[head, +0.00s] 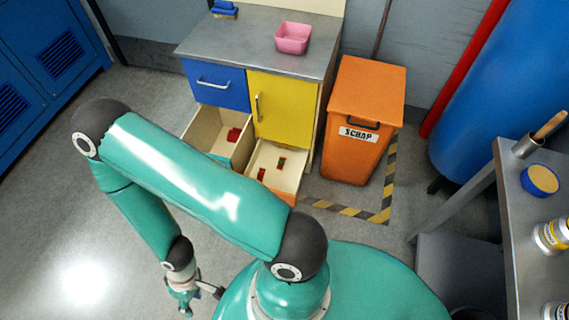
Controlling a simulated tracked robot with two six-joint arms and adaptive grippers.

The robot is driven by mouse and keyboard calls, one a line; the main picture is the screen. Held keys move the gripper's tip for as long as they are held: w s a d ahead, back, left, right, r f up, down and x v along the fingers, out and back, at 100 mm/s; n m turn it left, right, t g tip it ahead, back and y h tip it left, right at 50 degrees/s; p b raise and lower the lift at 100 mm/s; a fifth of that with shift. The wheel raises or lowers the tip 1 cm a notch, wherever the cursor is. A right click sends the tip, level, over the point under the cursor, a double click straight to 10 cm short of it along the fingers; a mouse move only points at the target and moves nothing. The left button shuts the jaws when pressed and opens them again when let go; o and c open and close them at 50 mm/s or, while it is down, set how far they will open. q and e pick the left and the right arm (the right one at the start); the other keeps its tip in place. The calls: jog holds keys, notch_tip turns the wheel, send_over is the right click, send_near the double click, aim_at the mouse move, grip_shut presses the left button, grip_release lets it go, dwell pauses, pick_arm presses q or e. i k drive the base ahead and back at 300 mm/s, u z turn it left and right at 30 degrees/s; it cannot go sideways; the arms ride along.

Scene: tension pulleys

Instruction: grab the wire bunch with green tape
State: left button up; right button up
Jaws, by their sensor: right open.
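A small dark red bunch with a bit of green (282,162) lies in the open orange-fronted drawer (293,181); it looks like the wire bunch with green tape, but it is tiny here. A second red bunch (262,174) lies in the same drawer, to its lower left. My right gripper (183,302) is open and empty at the lower left, above the floor and well apart from the drawer. My left gripper is not in view.
Another open drawer (207,122) holds red items (234,135). The cabinet has a yellow door (282,108) and a pink bin (293,38) on top. An orange scrap bin (352,150) stands right of it. A metal table (515,215) stands at right. The left floor is clear.

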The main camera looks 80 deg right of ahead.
aim_at(281, 162)
jog(key=u, duration=1.55)
jog(key=i, duration=0.1)
jog(key=z, duration=4.1)
jog(key=i, duration=1.05)
jog(key=u, duration=0.25)
